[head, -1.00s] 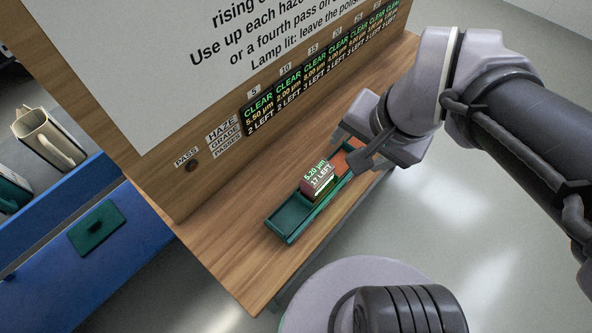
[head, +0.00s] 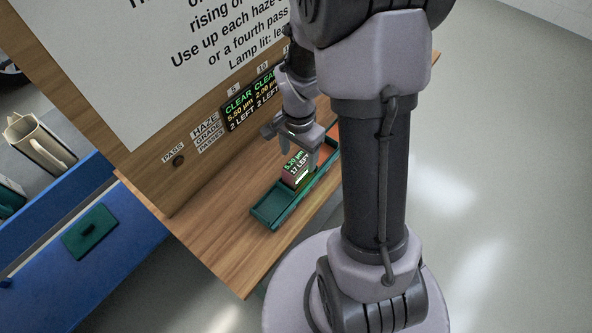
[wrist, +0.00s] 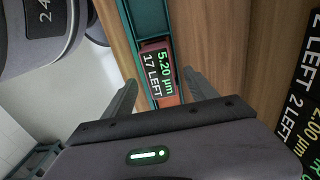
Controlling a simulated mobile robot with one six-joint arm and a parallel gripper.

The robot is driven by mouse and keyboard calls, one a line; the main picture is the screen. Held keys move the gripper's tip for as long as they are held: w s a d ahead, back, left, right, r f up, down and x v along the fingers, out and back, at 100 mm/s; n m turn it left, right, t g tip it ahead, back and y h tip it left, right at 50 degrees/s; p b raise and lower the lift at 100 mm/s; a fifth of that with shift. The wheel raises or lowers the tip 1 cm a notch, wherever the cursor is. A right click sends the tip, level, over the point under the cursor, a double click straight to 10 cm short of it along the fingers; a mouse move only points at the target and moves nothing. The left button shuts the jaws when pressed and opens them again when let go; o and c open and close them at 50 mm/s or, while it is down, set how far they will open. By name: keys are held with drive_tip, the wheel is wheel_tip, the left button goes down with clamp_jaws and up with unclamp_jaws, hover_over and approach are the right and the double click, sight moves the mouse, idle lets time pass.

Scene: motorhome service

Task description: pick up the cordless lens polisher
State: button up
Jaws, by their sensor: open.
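The cordless lens polisher (head: 296,170) appears to be the small reddish block with a lit display reading 5.20 µm and 17 LEFT. It sits in a long green tray (head: 268,212) on the wooden bench. In the wrist view the polisher (wrist: 158,74) lies between the lines of my two fingers. My gripper (head: 291,146) is open and just above the polisher, its fingers pointing down at it. In the wrist view my gripper (wrist: 162,84) has clear gaps to both sides of the block. I cannot tell the exact height left between them.
A wooden board (head: 150,172) with a row of lit grade displays (head: 250,104) rises behind the tray. Bare bench (head: 215,225) lies left of the tray.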

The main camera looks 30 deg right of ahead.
drive_tip(key=f+b, duration=0.2)
drive_tip(key=f, duration=0.4)
drive_tip(key=shift+a, duration=0.2)
clamp_jaws()
